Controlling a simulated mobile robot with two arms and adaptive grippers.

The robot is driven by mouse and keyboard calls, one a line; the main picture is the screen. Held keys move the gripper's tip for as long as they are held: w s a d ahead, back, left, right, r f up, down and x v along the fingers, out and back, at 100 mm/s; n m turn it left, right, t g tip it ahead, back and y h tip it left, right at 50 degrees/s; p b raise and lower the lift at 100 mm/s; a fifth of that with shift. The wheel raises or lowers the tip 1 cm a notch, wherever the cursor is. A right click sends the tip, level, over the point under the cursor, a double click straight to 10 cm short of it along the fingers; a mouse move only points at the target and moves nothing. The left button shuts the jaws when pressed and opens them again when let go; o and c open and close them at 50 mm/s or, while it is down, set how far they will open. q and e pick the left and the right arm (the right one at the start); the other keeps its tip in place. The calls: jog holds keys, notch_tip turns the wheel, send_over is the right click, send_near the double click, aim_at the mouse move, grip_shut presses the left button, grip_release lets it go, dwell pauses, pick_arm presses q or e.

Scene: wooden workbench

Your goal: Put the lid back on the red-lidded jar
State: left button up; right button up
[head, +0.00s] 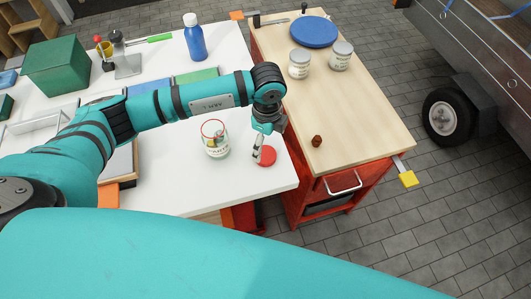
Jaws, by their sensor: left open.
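A clear glass jar (216,149) stands upright and open on the white tabletop, with a red line around its rim and small coloured things inside. A round red lid (268,157) lies flat on the white tabletop to the right of the jar, near the table's edge. My left gripper (258,157) points down right at the lid and is open. Its fingers overlap the lid's left side in the picture; I cannot tell whether they touch it. My right gripper is not in view.
A wooden-topped red cart (375,120) stands to the right, bearing two lidded jars, a blue disc (314,31) and a small brown piece (317,141). A blue bottle (195,38) and a green box (62,68) stand farther back on the white table. My left arm spans the table.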

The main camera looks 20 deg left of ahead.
aim_at(265, 154)
pick_arm(q)
jog(key=shift+s+f, duration=0.1)
jog(key=shift+f, duration=0.15)
jog(key=f, duration=0.1)
jog(key=f+p, duration=0.1)
jog(key=f, duration=0.1)
jog(key=shift+s+f, duration=0.3)
jog(key=shift+f, duration=0.55)
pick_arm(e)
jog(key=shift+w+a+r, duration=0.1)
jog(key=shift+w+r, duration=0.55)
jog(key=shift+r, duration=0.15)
pick_arm(q)
jog(key=shift+c, duration=0.4)
jog(key=c, duration=0.7)
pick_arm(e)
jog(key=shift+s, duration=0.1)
